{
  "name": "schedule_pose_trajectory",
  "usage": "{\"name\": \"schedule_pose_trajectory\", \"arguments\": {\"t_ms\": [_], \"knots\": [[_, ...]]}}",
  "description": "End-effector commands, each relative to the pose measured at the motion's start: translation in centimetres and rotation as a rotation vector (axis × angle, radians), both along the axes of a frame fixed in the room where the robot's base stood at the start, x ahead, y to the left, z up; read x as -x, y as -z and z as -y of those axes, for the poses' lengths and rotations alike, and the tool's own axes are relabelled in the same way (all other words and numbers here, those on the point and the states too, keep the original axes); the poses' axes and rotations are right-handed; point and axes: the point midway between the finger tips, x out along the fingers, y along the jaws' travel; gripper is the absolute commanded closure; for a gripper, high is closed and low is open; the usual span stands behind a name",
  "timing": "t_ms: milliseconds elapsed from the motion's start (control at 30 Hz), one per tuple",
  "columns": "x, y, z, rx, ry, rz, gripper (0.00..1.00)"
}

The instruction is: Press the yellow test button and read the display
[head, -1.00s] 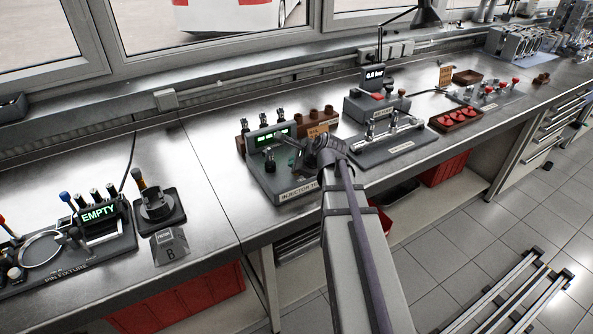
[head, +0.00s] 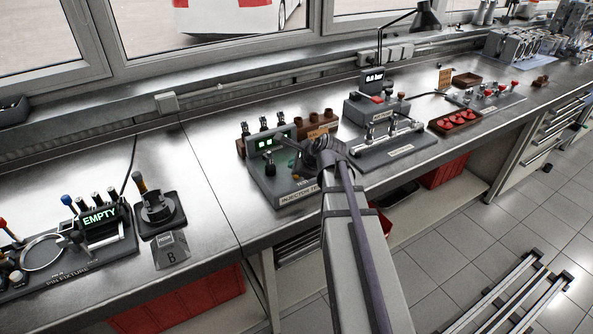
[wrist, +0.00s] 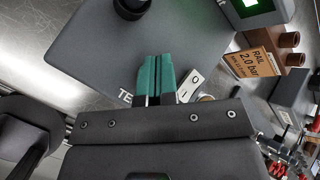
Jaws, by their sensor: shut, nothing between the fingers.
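The injector tester (head: 262,186) is a grey unit on the bench, with a lit green display (head: 271,143) on its upright back. The display shows bright green marks too small to read; a corner of a lit green display (wrist: 249,4) also shows in the wrist view. My gripper (wrist: 156,62) has green fingers, shut together with nothing between them, over the tester's grey base plate (wrist: 105,45). They lie beside a small white marked plate (wrist: 196,85). In the head view my arm covers part of the tester's right side.
A brown holder with an orange "RAIL 2.0 bar" card (wrist: 256,62) stands close to the tester. A rail fixture (head: 392,150) and a pressure display (head: 373,83) are to the right. The pin fixture (head: 99,214), reading EMPTY, is at left.

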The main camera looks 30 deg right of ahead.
Motion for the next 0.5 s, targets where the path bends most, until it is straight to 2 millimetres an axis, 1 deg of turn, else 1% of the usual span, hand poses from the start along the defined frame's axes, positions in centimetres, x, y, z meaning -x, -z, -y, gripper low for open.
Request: {"name": "schedule_pose_trajectory", "arguments": {"t_ms": [33, 367, 500], "knots": [[0.0, -0.5, 0.0, 0.0, 0.0, 0.0, 1.0], [0.0, -0.5, 0.0, 0.0, 0.0, 0.0, 1.0], [0.0, -1.5, 0.0, 0.0, 0.0, 0.0, 1.0]]}}
